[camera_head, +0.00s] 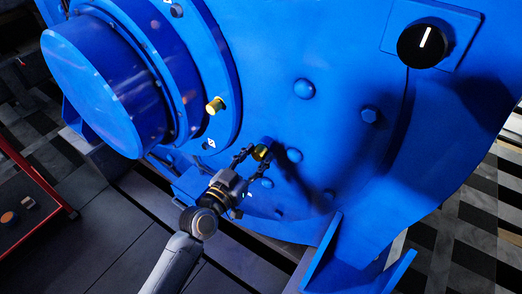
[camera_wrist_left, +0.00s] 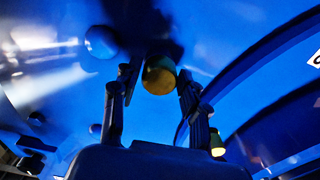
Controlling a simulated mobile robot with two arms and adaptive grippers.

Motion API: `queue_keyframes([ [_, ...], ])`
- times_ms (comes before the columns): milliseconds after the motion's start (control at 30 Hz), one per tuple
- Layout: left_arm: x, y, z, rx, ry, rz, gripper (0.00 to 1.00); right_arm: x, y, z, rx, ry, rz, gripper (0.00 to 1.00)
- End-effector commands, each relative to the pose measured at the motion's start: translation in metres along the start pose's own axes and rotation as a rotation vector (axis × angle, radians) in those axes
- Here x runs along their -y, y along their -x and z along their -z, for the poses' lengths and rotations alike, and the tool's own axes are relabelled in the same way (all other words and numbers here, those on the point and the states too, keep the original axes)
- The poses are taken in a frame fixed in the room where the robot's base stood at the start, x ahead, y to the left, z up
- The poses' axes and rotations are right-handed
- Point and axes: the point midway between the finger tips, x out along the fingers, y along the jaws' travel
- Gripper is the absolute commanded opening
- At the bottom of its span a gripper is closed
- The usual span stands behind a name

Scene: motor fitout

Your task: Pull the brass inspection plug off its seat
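A round brass plug (camera_head: 261,152) stands on the large blue motor face (camera_head: 330,130). It also shows in the left wrist view (camera_wrist_left: 159,76), near the top centre, with its round end towards the camera. My left gripper (camera_head: 257,158) is at this plug, with one finger on each side of it. In the left wrist view the fingers (camera_wrist_left: 157,84) stand apart; a small gap shows at the plug's left side, and the right finger is close to or touching it. Where the plug meets the face is hidden. My right gripper is not in view.
A second brass fitting (camera_head: 215,105) sticks out from the blue flange ring beside the big cylinder (camera_head: 105,85). A black knob (camera_head: 422,46) is at upper right. Blue bolt heads (camera_head: 303,88) dot the face. A red-edged cart (camera_head: 30,210) stands at left.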

Motion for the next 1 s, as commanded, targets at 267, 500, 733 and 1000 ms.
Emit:
queue_keyframes([
  [267, 0.0, 0.0, 0.001, -0.001, 0.0, 0.0, 0.0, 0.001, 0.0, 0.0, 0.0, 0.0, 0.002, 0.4],
  [500, 0.0, 0.006, 0.0, -0.001, -0.001, 0.001, 0.0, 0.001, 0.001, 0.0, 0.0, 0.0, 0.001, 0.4],
  [733, 0.001, 0.016, 0.0, -0.001, -0.001, 0.002, 0.0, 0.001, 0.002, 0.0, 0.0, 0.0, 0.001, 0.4],
  [1000, 0.0, 0.026, 0.0, 0.0, -0.001, 0.0, 0.0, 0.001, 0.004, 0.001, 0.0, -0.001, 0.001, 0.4],
])
